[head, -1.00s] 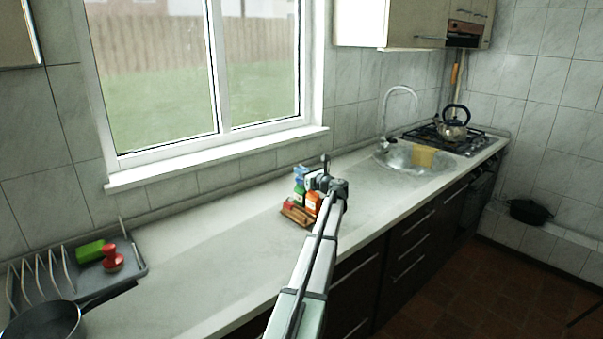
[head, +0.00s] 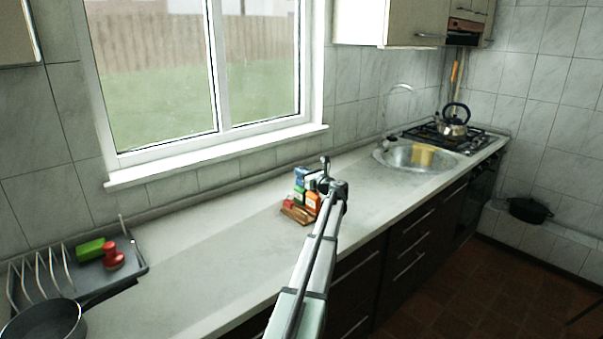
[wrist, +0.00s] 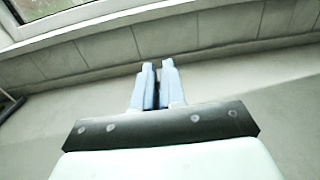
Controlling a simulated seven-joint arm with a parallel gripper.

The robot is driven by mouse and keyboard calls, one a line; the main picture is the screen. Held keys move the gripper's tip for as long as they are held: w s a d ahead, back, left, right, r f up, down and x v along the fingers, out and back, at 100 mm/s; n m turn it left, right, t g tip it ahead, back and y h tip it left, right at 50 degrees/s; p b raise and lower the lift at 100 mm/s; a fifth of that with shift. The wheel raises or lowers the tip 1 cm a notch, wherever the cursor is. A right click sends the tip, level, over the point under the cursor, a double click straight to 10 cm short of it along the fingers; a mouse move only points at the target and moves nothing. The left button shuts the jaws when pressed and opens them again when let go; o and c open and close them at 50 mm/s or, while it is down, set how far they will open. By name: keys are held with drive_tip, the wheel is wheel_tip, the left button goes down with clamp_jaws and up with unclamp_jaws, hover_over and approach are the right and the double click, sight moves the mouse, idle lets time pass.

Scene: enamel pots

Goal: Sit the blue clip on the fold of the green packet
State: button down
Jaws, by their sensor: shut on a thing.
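Several coloured packets stand in a wooden rack (head: 297,214) on the counter. The green packet (head: 299,187) shows only as a small patch between a blue patch above and red and orange packets below. Its fold cannot be made out. My gripper (head: 315,182) is at the rack, overlapping the packets from this side and hiding part of them. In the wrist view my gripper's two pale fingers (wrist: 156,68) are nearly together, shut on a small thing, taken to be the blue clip. The fingers mostly hide it, with a dark strip between them.
The orange packet (head: 312,201) is close under my gripper. A grey drying tray (head: 133,266) with a green sponge (head: 90,249) and red-handled item (head: 113,257) is at left, by a pan (head: 45,322). The counter between is clear. The sink (head: 398,160) is at right.

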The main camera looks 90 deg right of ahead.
drive_tip(key=c, duration=1.1)
unclamp_jaws()
drive_tip(key=shift+f, duration=0.1)
drive_tip(key=v, duration=1.4)
drive_tip(key=shift+w, duration=0.1)
